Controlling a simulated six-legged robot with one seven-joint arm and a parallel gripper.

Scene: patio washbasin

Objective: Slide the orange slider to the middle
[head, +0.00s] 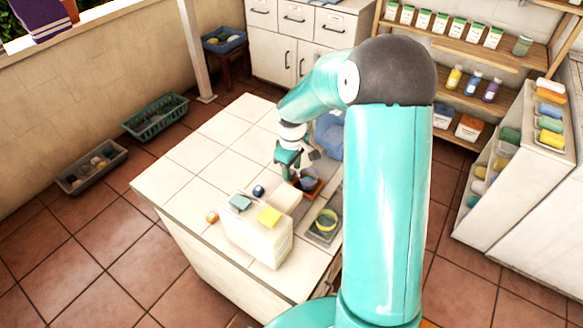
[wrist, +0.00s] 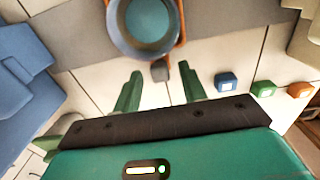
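My gripper (head: 289,168) is over the white tiled counter (head: 222,128) in the head view. In the wrist view my gripper (wrist: 160,70) has two green fingers spread apart, with nothing held between them. Just beyond the fingertips is a round grey-blue basin (wrist: 149,22) with thin orange parts (wrist: 181,22) along its sides. A small grey knob (wrist: 160,71) lies at its near edge, in line with the finger gap; touching cannot be told. In the head view an orange-red tray-like piece (head: 314,186) shows beside the gripper. I cannot tell which orange part is the slider.
Small blue (wrist: 226,82), green (wrist: 264,89) and orange (wrist: 299,90) blocks lie right of the fingers. A white box (head: 256,235) with sponges stands at the counter's front. A blue object (head: 330,136) is behind the gripper. The counter's left side is clear.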

